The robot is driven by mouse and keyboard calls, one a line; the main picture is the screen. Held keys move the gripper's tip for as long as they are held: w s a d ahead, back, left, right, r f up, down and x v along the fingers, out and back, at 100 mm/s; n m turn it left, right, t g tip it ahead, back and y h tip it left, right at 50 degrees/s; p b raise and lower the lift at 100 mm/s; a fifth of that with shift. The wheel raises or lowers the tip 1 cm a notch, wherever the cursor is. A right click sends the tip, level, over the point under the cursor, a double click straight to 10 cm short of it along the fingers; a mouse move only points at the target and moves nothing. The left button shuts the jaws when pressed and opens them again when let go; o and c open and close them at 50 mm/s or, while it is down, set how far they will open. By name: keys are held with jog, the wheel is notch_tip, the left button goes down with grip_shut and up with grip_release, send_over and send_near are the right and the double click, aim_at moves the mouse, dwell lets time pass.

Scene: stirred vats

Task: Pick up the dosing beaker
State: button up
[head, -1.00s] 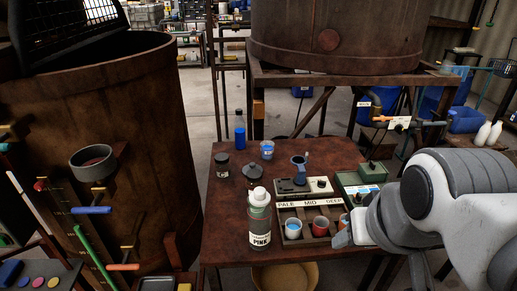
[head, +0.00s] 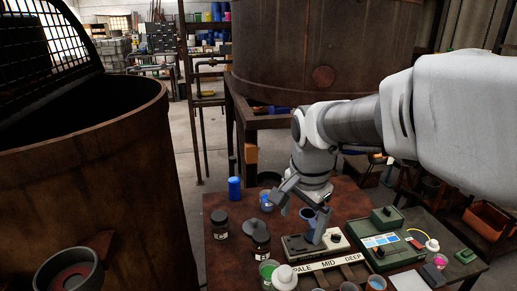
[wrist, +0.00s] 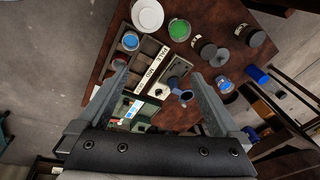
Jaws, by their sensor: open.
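A small grey-blue beaker with a side handle, which I take to be the dosing beaker, stands on the brown table (head: 222,262) behind the labelled rack. In the head view the beaker (head: 308,214) is partly covered by my gripper (head: 303,212), which hangs over the table with its fingers apart. In the wrist view the beaker (wrist: 186,95) shows dark inside, between the open fingers and nearer the right one. My gripper (wrist: 158,72) is empty and above the beaker; contact is not visible.
A clear cup with blue (head: 266,201), dark jars (head: 219,223) and a blue bottle (head: 234,189) stand close by on the left. The rack (head: 325,266) and a green box (head: 380,243) lie in front and right. A large rusty vat (head: 90,170) stands left.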

jog(key=w+a+f+m+g, duration=0.2)
jog(key=w+a+f+m, duration=0.3)
jog(key=w+f+m, duration=0.35)
jog(key=n, duration=0.2)
send_near(270, 269)
jog(key=s+f, duration=0.1)
jog(key=s, duration=0.1)
jog(key=shift+m, duration=0.25)
jog(key=shift+s+f, duration=0.15)
jog(key=shift+f, duration=2.8)
jog(key=shift+c, duration=0.2)
jog(key=c, duration=1.4)
